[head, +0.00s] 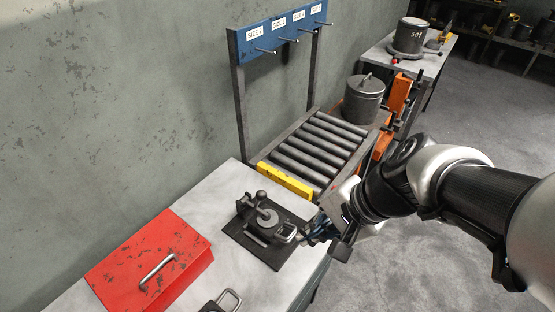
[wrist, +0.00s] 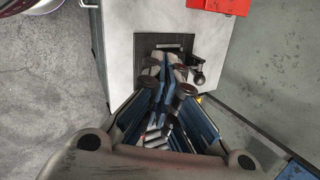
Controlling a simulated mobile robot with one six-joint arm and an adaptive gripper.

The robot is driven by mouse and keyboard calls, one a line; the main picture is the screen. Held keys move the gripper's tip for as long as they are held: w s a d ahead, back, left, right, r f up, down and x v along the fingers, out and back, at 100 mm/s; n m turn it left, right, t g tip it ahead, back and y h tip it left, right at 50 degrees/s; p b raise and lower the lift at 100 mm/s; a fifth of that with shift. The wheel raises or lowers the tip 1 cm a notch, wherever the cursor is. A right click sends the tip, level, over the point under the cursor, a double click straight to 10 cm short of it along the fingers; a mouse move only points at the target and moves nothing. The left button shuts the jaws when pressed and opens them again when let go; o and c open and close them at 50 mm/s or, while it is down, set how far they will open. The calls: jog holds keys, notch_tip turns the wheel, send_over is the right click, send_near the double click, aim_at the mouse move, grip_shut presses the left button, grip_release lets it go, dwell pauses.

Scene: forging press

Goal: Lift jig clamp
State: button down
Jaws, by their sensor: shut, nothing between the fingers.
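The jig clamp (head: 262,218) is a dark metal fixture on a black base plate (head: 248,246) on the grey workbench. A lever with a round knob (head: 261,195) rises from its far side, and a pale loop-shaped part (head: 287,231) sits at its right. My gripper (head: 304,237) is shut and empty at the right side of the jig, close to the loop. In the wrist view my gripper (wrist: 169,76) reaches over the base plate (wrist: 144,68) and hides much of the clamp. The knob (wrist: 197,79) shows beside the fingers. I cannot tell whether they touch the clamp.
A red box (head: 150,262) with a handle and a dark item with a loop handle (head: 229,301) are on the bench. A yellow bar (head: 285,181) edges the roller conveyor (head: 318,145). A lidded pot (head: 363,100) stands beyond. Floor at right is open.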

jog(key=w+d+f+m+t+y, duration=0.2)
jog(key=w+d+f+m, duration=0.1)
jog(key=w+f+m, duration=0.7)
jog(key=w+m, duration=0.2)
jog(key=m, duration=0.2)
jog(key=shift+f, duration=0.2)
jog(key=w+a+f+b, duration=0.1)
jog(key=a, duration=0.1)
jog(key=w+a+f+b, duration=0.1)
jog(key=w+a+f, duration=0.1)
jog(key=a, duration=0.1)
jog(key=w+a+f+b, duration=0.1)
jog(key=w+a+f, duration=0.1)
jog(key=a, duration=0.1)
jog(key=shift+w+a+f, duration=0.1)
jog(key=shift+a+f, duration=0.05)
jog(key=shift+a, duration=0.1)
jog(key=shift+w+a, duration=0.15)
jog(key=shift+a, duration=0.1)
jog(key=shift+r, duration=0.35)
